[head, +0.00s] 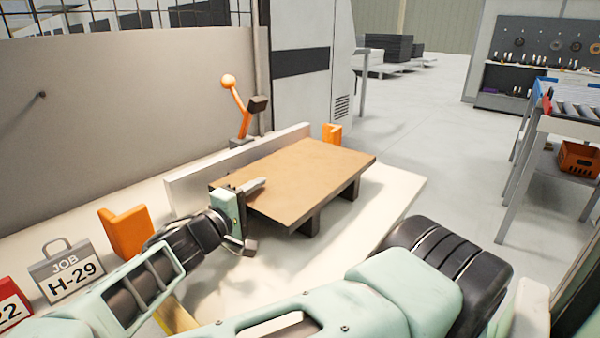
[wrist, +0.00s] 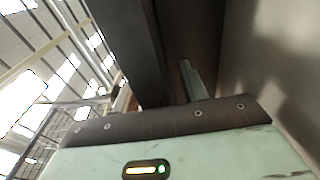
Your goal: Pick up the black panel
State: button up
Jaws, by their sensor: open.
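The panel on the bench (head: 310,178) has a tan top and dark edges, not an all-black face. It lies level on dark supports (head: 312,221). My gripper (head: 250,217) is open at its left end, one finger over the top and the other lower, below the edge. I cannot tell whether either finger touches it. In the wrist view, one finger (wrist: 194,82) shows against a dark surface, which seems to be the panel's underside, beside a dark beam (wrist: 135,45). The other finger is hidden there.
The pale bench (head: 385,205) has a raised fence (head: 205,182) behind the panel. Orange blocks (head: 126,232) and (head: 332,133) and an orange-handled lever (head: 238,105) stand near it. A JOB H-29 sign (head: 70,272) is at left. Dark stacks (head: 390,47) stand far behind.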

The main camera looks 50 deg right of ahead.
jog(key=shift+d, duration=0.45)
jog(key=shift+c, duration=0.3)
grip_shut()
dwell(0.8)
